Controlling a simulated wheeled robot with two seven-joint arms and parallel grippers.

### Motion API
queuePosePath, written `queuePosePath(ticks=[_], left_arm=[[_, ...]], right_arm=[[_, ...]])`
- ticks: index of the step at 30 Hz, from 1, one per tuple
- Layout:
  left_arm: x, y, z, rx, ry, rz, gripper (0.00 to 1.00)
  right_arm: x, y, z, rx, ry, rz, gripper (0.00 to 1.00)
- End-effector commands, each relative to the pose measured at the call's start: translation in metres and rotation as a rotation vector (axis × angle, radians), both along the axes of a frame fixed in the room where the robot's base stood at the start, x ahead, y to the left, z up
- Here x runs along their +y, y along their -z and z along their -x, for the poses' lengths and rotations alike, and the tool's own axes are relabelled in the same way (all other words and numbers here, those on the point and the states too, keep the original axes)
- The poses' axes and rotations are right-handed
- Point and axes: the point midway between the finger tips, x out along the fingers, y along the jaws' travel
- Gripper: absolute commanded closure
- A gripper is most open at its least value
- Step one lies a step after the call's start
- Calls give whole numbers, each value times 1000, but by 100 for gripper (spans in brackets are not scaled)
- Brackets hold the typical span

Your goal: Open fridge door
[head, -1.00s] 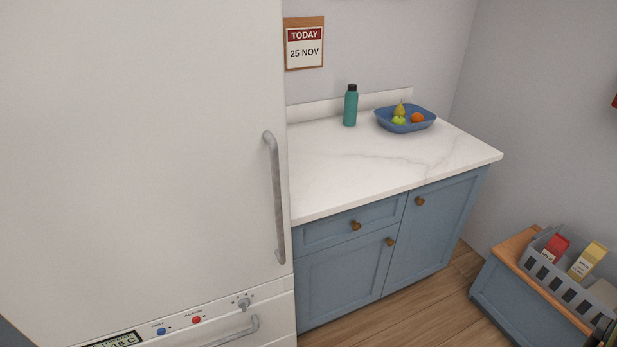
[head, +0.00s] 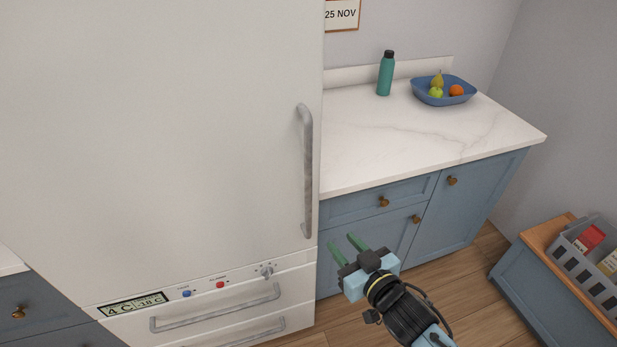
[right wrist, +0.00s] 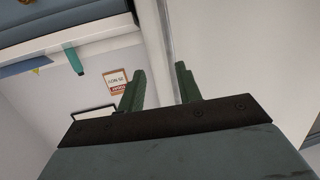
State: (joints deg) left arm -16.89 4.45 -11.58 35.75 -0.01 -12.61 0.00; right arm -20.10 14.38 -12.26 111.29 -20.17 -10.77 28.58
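The white fridge door (head: 170,130) is shut in the head view. Its long grey upright handle (head: 307,170) runs along the door's right edge. My right gripper (head: 344,244) is in front of the blue cabinets, to the lower right of the handle and apart from it. Its two green fingers are spread with nothing between them. In the right wrist view the open fingers (right wrist: 160,90) point toward the fridge's pale side and the wall. My left gripper is not in view.
Lower drawers with grey bar handles (head: 215,308) sit below a control panel (head: 135,304). A marble counter (head: 390,145) holds a green bottle (head: 386,74) and a blue fruit bowl (head: 444,92). A grey crate (head: 585,265) stands at the lower right. Wooden floor is clear between.

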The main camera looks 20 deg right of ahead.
Motion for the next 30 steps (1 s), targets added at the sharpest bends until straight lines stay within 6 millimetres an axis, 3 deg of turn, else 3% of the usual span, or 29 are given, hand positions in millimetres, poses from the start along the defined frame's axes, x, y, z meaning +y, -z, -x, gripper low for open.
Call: queuePosePath(ticks=[1,3,8,14,30], left_arm=[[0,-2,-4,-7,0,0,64],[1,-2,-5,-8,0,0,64],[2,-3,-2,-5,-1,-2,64],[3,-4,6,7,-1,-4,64],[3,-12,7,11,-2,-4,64]], right_arm=[[4,-30,-1,-56,-11,-17,65],[8,-59,-1,-113,-21,-35,65],[13,-93,0,-179,-35,-57,65],[17,-97,-17,-189,-36,-59,65],[39,-97,-110,-186,-35,-60,65]])
